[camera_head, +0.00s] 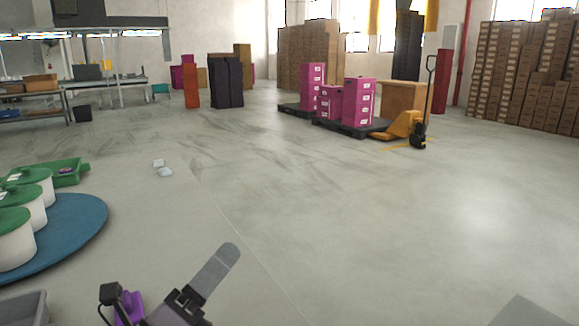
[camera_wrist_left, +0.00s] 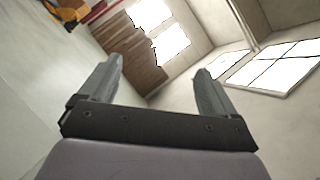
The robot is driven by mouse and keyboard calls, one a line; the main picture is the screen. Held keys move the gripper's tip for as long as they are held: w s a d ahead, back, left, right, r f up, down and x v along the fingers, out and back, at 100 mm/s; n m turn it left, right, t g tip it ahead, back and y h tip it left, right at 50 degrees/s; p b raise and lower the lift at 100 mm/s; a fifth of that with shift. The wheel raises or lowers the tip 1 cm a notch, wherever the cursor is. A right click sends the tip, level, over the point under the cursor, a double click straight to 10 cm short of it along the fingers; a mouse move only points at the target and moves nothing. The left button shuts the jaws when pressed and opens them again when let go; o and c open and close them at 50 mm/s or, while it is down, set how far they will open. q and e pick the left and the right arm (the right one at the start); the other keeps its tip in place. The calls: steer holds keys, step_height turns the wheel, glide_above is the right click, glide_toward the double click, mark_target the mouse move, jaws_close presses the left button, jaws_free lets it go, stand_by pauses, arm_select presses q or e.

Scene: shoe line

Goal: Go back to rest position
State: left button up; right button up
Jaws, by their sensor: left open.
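My left gripper (camera_head: 222,262) is at the bottom of the head view, left of centre, above the pale floor. It points up and away to the right. In the left wrist view its two grey fingers (camera_wrist_left: 157,74) stand wide apart with nothing between them. The gripper is open and empty and touches nothing that I can see. My right gripper is not in view.
A blue round table (camera_head: 88,238) with white, green-lidded pots (camera_head: 38,190) and a green tray (camera_head: 68,170) is at the left. A grey bin (camera_head: 25,306) is at bottom left. Pink boxes (camera_head: 359,103) and a yellow pallet jack (camera_head: 404,124) stand far off. The middle floor is clear.

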arm_select(q)
steer(key=s+a+f+n+g+y, duration=0.3)
steer(key=a+f+n+y, duration=1)
steer(key=n, duration=0.9)
steer(key=s+f+n+g, duration=0.5)
steer(key=s+f+g, duration=0.15)
steer(key=s, duration=0.35)
steer(key=s+f+n+g, duration=0.5)
steer(key=s+f, duration=0.3)
steer(key=s, duration=0.3)
steer(key=w+d+f+m+t+h, duration=0.1)
steer(key=w+d+f+t+h, duration=0.1)
steer(key=w+d+f+t, duration=0.45)
steer(key=a+r+p, duration=0.3)
steer(key=r+p, duration=1.4)
steer(key=p, duration=0.3)
steer(key=shift+w+a+y, duration=0.2)
steer(key=shift+w+y, duration=0.1)
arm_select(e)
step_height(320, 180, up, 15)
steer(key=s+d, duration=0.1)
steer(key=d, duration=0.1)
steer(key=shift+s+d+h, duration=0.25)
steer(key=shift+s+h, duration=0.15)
arm_select(q)
steer(key=shift+r, duration=0.1)
